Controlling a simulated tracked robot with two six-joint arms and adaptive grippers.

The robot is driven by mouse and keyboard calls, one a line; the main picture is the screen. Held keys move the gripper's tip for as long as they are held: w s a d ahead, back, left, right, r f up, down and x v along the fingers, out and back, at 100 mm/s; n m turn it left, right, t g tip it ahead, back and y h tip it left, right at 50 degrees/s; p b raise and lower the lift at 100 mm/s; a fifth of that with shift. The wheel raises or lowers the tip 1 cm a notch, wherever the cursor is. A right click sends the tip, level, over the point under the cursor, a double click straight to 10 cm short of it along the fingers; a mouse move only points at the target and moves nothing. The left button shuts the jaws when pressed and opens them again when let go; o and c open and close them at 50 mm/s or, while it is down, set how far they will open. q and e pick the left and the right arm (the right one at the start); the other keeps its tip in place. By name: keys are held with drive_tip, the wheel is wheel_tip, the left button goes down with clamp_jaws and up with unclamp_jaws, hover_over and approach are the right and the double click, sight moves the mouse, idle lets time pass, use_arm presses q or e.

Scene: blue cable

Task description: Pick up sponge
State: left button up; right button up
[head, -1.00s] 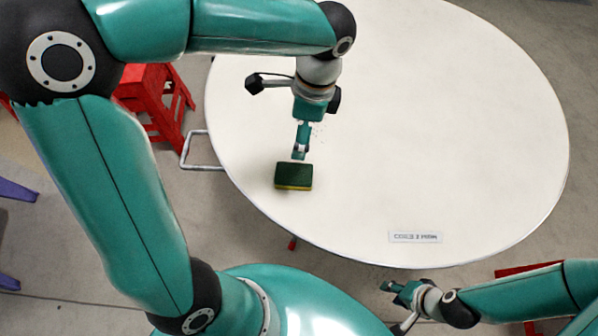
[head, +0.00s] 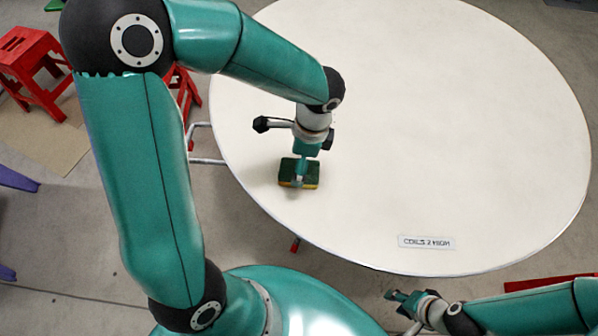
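The sponge (head: 313,170) is a small block with a dark green top and a yellow lower edge. It lies on the white round table (head: 430,130), near its left front edge. My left gripper (head: 298,182) points down at the sponge and covers its middle in the head view. Its fingertips overlap the sponge, but I cannot tell whether they touch it or how far apart they are. My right gripper (head: 394,295) is low in the view, off the table's front edge and away from the sponge. Its finger opening is too small to make out.
A white label (head: 426,242) with dark lettering lies near the table's front edge. Red stools (head: 32,75) stand on the floor at the left. A metal bar (head: 203,145) sticks out at the table's left side. Most of the tabletop is clear.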

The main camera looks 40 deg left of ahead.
sight(287, 166)
use_arm(q)
drive_tip(key=shift+w+a+f, duration=0.15)
drive_tip(key=shift+f, duration=1.25)
drive_tip(key=shift+w+a+f, duration=0.1)
drive_tip(key=shift+a+f, duration=0.05)
drive_tip(key=shift+f, duration=1.25)
drive_tip(key=c, duration=0.8)
